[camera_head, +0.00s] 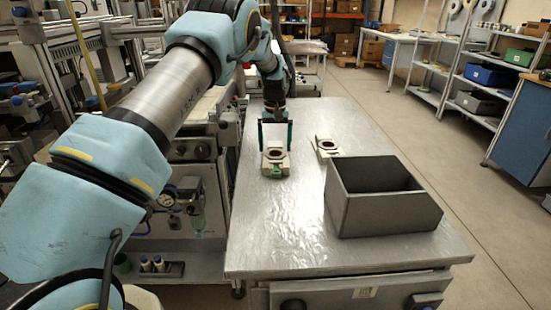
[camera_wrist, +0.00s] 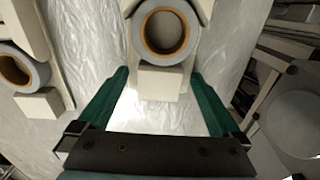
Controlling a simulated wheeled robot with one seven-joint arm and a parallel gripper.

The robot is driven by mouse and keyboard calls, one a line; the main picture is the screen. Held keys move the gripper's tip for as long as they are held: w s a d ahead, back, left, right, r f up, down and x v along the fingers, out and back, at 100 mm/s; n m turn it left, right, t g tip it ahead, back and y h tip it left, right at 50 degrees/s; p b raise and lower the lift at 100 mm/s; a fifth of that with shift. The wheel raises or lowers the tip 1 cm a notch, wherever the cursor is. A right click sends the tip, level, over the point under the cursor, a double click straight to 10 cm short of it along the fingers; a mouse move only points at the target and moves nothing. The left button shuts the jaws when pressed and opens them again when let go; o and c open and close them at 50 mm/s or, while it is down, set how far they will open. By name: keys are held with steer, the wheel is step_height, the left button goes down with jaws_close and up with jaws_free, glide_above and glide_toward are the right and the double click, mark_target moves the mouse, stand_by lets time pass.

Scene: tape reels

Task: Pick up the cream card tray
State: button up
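Two similar cream trays, each with a grey reel with a brown core, lie on the metal table; I cannot tell their material. The nearer cream tray (camera_head: 268,168) is below my gripper (camera_head: 275,148). In the wrist view this tray (camera_wrist: 160,84) is at top centre, its near block between the lines of my dark green fingers (camera_wrist: 160,76). The fingers are apart, with nothing gripped; whether they touch the tray cannot be told. The other cream tray (camera_head: 322,155) lies to the right in the head view and at the left edge of the wrist view (camera_wrist: 40,104).
A dark grey open box (camera_head: 385,215) stands on the metal table (camera_head: 290,235), right of the trays. The table's front left is clear. A machine with gauges (camera_head: 180,195) stands along the table's left side. Shelves (camera_head: 480,75) stand far right.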

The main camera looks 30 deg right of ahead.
jaws_close()
stand_by(0.7)
